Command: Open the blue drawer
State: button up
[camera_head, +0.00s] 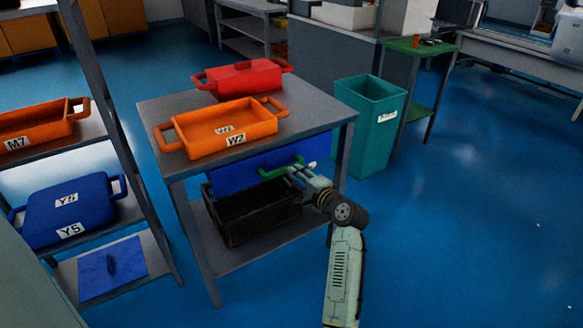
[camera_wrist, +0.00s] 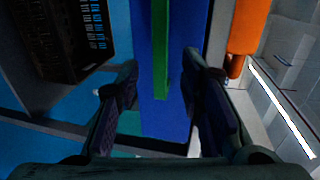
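The blue drawer (camera_head: 232,174) is under the top of the grey table, with a green bar handle (camera_head: 276,171) across its front. My gripper (camera_head: 296,168) is at the right part of the handle in the head view. In the wrist view the blue drawer front (camera_wrist: 172,115) fills the middle, with the green handle (camera_wrist: 161,50) running up and down the picture. My gripper (camera_wrist: 160,85) has its two dark fingers spread apart, one to each side of the handle's line. I see a gap between the fingers and the handle. The drawer looks closed or nearly so; I cannot tell exactly.
The grey table (camera_head: 320,112) carries an orange tray (camera_head: 207,142) and a red tray (camera_head: 240,76). A black crate (camera_head: 250,211) stands on its lower shelf. A teal bin (camera_head: 372,105) stands behind to the right. Blue floor at the right is clear.

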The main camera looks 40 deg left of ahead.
jog(key=x, duration=0.7)
jog(key=shift+w+p, duration=0.1)
jog(key=shift+p, duration=0.3)
jog(key=shift+c, duration=0.5)
grip_shut()
